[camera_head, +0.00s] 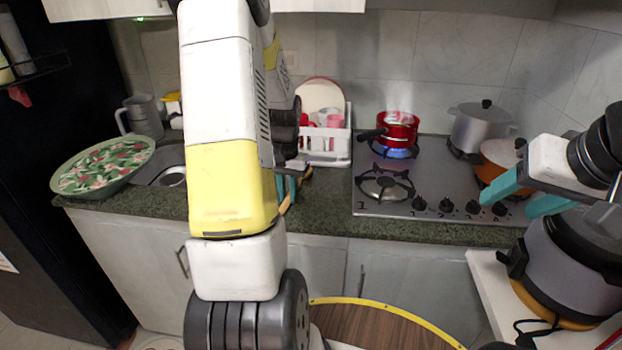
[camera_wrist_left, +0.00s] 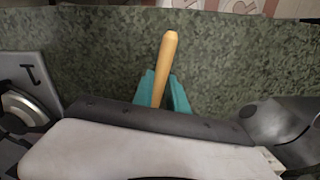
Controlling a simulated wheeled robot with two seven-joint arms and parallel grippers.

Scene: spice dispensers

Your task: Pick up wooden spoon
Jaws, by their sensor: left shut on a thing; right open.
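The wooden spoon's light tan handle (camera_wrist_left: 167,58) shows in the left wrist view, standing out between the teal fingers of my left gripper (camera_wrist_left: 163,92). My left gripper is shut on it, over the green speckled counter. In the head view my left arm hides most of this, and only a small piece of the spoon (camera_head: 286,204) shows by the teal fingers (camera_head: 286,188). The rest of the spoon is hidden. My right gripper (camera_head: 524,193) is open and empty at the right, in front of the stove.
A red pot (camera_head: 400,131) steams over a blue flame on the stove (camera_head: 440,187). A silver pot (camera_head: 480,128) and an orange pan (camera_head: 499,160) stand right of it. A white dish rack (camera_head: 325,145) is behind my left arm. A patterned tray (camera_head: 104,166) lies left of the sink.

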